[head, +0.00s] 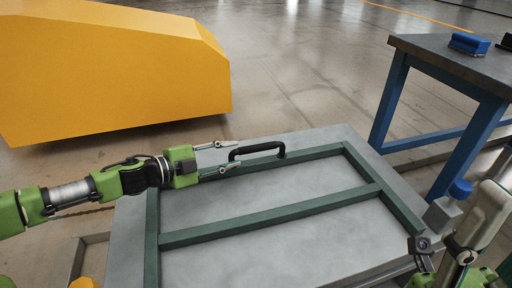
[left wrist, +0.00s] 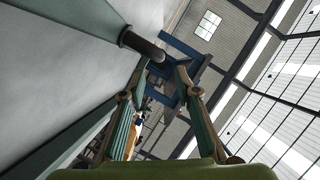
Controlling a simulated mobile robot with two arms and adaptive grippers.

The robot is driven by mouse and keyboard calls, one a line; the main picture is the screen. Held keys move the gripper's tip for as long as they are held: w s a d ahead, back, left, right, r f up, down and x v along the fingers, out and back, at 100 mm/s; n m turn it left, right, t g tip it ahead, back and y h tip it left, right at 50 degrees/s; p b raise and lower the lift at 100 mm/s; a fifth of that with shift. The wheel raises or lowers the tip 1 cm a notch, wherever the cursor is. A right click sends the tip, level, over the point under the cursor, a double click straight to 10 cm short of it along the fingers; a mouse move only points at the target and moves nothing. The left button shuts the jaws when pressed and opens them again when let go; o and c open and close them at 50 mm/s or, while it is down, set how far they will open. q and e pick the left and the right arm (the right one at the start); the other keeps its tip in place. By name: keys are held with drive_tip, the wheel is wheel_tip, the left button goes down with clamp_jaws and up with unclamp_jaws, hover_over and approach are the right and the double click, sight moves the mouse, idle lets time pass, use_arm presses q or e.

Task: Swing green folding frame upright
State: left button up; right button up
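The green folding frame (head: 270,213) lies flat on a grey slab-like top (head: 330,267). Its black handle (head: 258,148) stands on the far rail. My left gripper (head: 234,154) is at the handle's left end, its fingers apart and pointing right. In the left wrist view the open fingers (left wrist: 161,75) show with the dark handle (left wrist: 142,46) just past the left fingertip. I cannot tell whether they touch. My right arm shows at the lower right of the head view; its fingers are not clear there.
A large yellow block-shaped body (head: 110,75) stands at the back left. A blue-legged table (head: 455,65) with a blue item (head: 469,43) on it is at the right. Bare floor lies behind the frame.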

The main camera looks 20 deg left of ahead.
sight(249, 150)
use_arm(q)
drive_tip(key=b+x, duration=0.1)
drive_tip(key=x, duration=0.8)
drive_tip(key=shift+w+d+f, duration=0.1)
drive_tip(key=shift+w+d, duration=0.05)
drive_tip(key=shift+w, duration=0.05)
clamp_jaws()
